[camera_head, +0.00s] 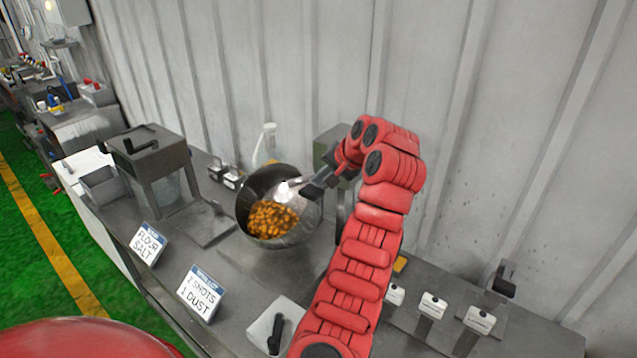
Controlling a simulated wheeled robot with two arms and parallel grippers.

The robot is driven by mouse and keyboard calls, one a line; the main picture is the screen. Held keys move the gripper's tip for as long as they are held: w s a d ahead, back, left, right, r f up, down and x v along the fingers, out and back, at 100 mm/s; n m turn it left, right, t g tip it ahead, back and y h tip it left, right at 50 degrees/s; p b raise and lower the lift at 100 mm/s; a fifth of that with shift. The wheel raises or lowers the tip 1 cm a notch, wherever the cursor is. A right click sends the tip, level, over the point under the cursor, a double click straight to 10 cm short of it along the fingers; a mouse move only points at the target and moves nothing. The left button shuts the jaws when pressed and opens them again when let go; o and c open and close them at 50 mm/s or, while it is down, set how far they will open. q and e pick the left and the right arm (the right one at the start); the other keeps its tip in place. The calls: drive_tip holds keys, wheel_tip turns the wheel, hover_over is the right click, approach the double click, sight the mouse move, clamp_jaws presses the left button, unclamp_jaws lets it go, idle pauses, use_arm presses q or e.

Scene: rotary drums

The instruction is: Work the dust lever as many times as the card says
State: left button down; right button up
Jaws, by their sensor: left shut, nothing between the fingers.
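A card (201,293) on the counter reads "1 DUST" on its lower line; the upper line names shots, its number hard to read. A second card (148,243) reads "FLOUR SALT". A metal drum (247,206) holds orange-brown pieces (272,219). My left gripper (308,190) is shut and empty at the drum's right side, in front of its opening. A black lever (276,333) stands on a pale plate at the front. Another black handle (503,280) is at the far right. I cannot tell which is the dust lever.
A grey hopper (150,160) with a black handle stands left of the drum. Several small white labels (433,304) line the counter at right. A ribbed wall (540,130) closes off the back. My red arm hides part of the counter.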

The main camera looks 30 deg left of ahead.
use_arm(q)
drive_tip(key=shift+s+f+b, duration=0.15)
drive_tip(key=shift+f+b, duration=0.35)
drive_tip(key=shift+f, duration=0.2)
drive_tip(key=shift+s+f+b, duration=0.1)
drive_tip(key=shift+f+b, duration=0.35)
drive_tip(key=shift+f, duration=0.2)
idle(0.7)
drive_tip(key=shift+a+r, duration=0.1)
drive_tip(key=shift+w+r+p, duration=0.1)
drive_tip(key=shift+r+p, duration=0.75)
drive_tip(key=shift+r, duration=0.2)
drive_tip(key=shift+w+r+p, duration=0.25)
drive_tip(key=shift+r+p, duration=0.7)
drive_tip(key=shift+r, duration=0.25)
drive_tip(key=shift+s+r, duration=0.1)
drive_tip(key=shift+r, duration=0.15)
drive_tip(key=r+p, duration=0.1)
drive_tip(key=w+r+p, duration=0.1)
drive_tip(key=r, duration=0.1)
drive_tip(key=r+p, duration=0.1)
drive_tip(key=shift+w+d+r+p, duration=0.2)
drive_tip(key=shift+w+r+p, duration=0.1)
drive_tip(key=shift+r, duration=0.1)
